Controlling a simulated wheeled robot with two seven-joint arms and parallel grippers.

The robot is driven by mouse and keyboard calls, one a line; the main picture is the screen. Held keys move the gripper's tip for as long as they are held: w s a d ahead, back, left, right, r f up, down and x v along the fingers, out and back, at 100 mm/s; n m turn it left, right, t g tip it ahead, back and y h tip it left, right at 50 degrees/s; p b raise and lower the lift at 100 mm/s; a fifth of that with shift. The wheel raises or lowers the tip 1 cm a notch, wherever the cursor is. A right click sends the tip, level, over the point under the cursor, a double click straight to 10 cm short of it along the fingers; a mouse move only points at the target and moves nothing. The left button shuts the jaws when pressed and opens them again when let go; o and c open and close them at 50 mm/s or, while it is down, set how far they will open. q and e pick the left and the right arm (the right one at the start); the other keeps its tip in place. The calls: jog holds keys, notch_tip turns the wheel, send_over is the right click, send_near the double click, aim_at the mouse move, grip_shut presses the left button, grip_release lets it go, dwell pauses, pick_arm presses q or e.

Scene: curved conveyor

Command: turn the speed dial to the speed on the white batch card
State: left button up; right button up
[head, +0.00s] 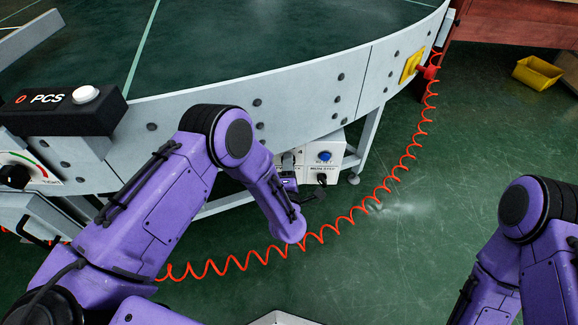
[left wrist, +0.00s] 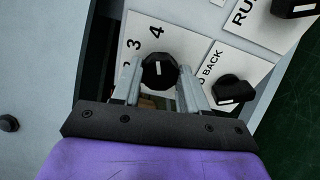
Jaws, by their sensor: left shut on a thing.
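The black speed dial (left wrist: 158,73) sits on a white plate with the numerals 3 and 4 in the left wrist view. Its white mark points up, roughly toward the 4. Other numerals are hidden behind a finger. My left gripper (left wrist: 159,84) is shut on the dial, one finger on each side. In the head view my left gripper (head: 289,182) is small and partly hidden at the white control box (head: 334,164) under the conveyor. My right gripper is out of frame; only its arm shows at the right. I cannot make out a white batch card.
A second black knob (left wrist: 235,90) marked BACK sits right of the dial, with a RUN knob (left wrist: 296,8) above. A coiled red cable (head: 349,219) crosses in front of the conveyor (head: 300,97). A yellow bin (head: 537,74) stands on open green floor.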

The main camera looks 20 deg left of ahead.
pick_arm(q)
jog(key=o, duration=1.1)
jog(key=shift+c, duration=0.2)
jog(key=p+v, duration=0.1)
jog(key=v, duration=0.9)
jog(key=shift+s+p, duration=0.3)
jog(key=shift+p, duration=0.1)
jog(key=shift+d, duration=0.1)
